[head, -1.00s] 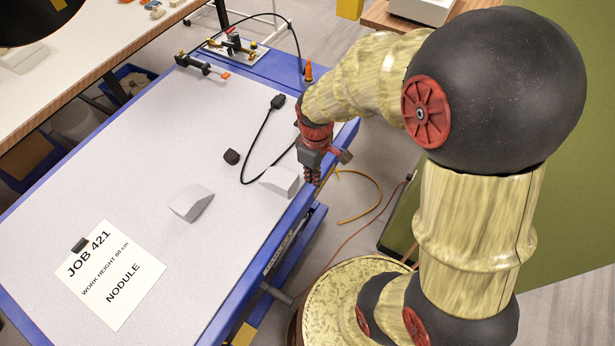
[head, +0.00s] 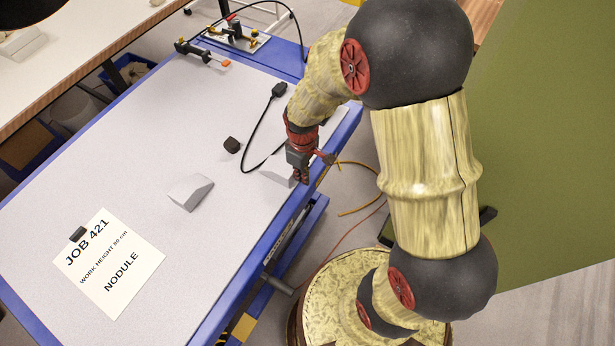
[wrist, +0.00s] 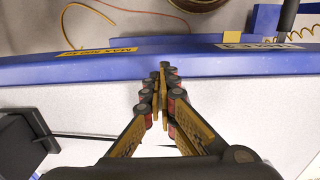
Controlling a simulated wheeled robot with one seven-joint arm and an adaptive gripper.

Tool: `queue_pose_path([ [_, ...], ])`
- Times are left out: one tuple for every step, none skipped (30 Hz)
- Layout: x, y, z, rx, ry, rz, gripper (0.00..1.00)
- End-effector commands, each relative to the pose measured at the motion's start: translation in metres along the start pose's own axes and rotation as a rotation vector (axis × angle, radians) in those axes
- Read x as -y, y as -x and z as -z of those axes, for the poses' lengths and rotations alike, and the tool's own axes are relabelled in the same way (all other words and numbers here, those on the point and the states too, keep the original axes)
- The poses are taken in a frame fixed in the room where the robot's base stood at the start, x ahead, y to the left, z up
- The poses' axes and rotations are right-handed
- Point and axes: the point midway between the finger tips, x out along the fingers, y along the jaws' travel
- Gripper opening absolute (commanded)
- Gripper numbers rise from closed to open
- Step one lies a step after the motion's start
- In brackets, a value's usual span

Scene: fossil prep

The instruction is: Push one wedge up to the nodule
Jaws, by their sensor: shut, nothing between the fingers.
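A small dark lump, seemingly the nodule (head: 232,145), lies on the pale tabletop. One light grey wedge (head: 189,191) lies on the top below and left of the lump. A second light wedge (head: 275,171) lies below and right of the lump, near the blue table edge, partly hidden by my gripper. My gripper (head: 300,179) is shut and empty, just right of this second wedge at the edge side. I cannot tell whether they touch. In the wrist view my shut fingers (wrist: 160,90) point toward the blue edge.
A black cable with a plug (head: 279,90) curves across the top between the lump and the second wedge. A job sheet (head: 108,263) lies at lower left. A clamp-like tool (head: 200,53) and a small fixture (head: 235,36) are at the far end. The middle left of the top is clear.

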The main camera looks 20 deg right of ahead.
Motion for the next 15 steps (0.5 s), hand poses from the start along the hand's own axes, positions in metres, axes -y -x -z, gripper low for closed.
queue_pose_path([
  [0.000,0.000,0.000,0.000,0.000,0.000,0.00],
  [0.000,0.000,0.000,0.000,0.000,0.000,0.00],
  [0.000,0.000,0.000,0.000,0.000,0.000,0.00],
  [0.000,0.000,0.000,0.000,0.000,0.000,0.00],
  [0.000,0.000,0.000,0.000,0.000,0.000,0.00],
  [0.000,0.000,0.000,0.000,0.000,0.000,0.00],
  [0.000,0.000,0.001,0.000,0.000,0.000,0.00],
  [0.000,0.000,0.002,0.000,0.001,0.000,0.00],
  [0.000,0.000,0.006,0.000,0.002,0.000,0.00],
  [0.000,0.000,0.010,0.000,0.003,0.000,0.00],
  [0.000,0.000,0.016,0.000,0.004,0.000,0.00],
  [0.000,0.000,0.025,0.000,0.004,0.000,0.00],
  [0.000,0.000,0.033,0.000,0.004,0.000,0.00],
  [0.000,0.000,0.042,-0.001,0.005,0.000,0.00],
  [0.000,0.000,0.053,0.000,0.005,0.000,0.00],
])
